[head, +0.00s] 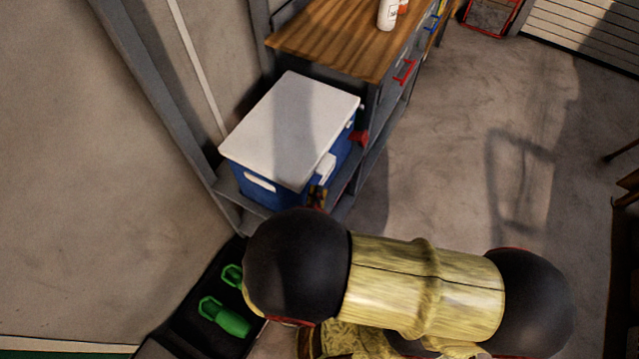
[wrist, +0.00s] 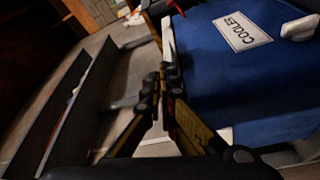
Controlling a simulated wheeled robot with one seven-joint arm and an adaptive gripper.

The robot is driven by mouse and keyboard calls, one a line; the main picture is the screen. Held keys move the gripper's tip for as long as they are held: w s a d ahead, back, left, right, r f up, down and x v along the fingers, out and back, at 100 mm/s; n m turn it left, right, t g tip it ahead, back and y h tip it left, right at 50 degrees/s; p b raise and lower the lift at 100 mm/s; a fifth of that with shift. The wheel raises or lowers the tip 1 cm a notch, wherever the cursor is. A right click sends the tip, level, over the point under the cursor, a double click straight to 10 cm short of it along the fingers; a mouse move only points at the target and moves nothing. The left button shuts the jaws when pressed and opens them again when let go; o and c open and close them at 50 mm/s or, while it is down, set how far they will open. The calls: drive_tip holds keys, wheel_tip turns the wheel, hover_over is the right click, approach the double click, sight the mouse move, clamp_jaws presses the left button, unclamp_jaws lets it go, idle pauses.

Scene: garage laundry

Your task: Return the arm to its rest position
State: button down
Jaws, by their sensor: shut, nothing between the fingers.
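My arm crosses the lower middle of the head view, bent over the floor in front of the shelf. My gripper (wrist: 160,84) shows in the wrist view with its dark and yellow fingers together and nothing held between them. It is close beside the blue cooler (wrist: 245,85), which fills the right of the wrist view; I cannot tell whether they touch. In the head view the cooler (head: 300,125) has a white lid and sits on a low grey shelf. The gripper is mostly hidden there behind my arm.
A wooden worktop (head: 335,40) with a white bottle (head: 387,14) stands behind the cooler. A black case (head: 185,325) with green tools (head: 224,317) lies at lower left. A grey shelf edge (wrist: 75,115) runs along the wrist view's left. Open concrete floor (head: 460,150) lies right.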

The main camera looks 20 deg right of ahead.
drive_tip(key=shift+v, duration=1.35)
drive_tip(key=s+d+r+m+g+h+p, duration=0.2)
drive_tip(key=s+d+r+m+g+p, duration=0.25)
drive_tip(key=d+r+m+g, duration=0.85)
drive_tip(key=a+r+n+t+y+p, duration=0.1)
drive_tip(key=a+r+n+y+p, duration=0.1)
drive_tip(key=r+y, duration=0.8)
wheel_tip(320, 180, up, 6)
drive_tip(key=shift+a+f+n+y+p, duration=0.1)
drive_tip(key=shift+a+n+y+p, duration=0.25)
drive_tip(key=shift+a+n, duration=0.6)
drive_tip(key=shift+w+d+n, duration=0.1)
drive_tip(key=shift+d+n, duration=0.15)
drive_tip(key=shift+d, duration=0.05)
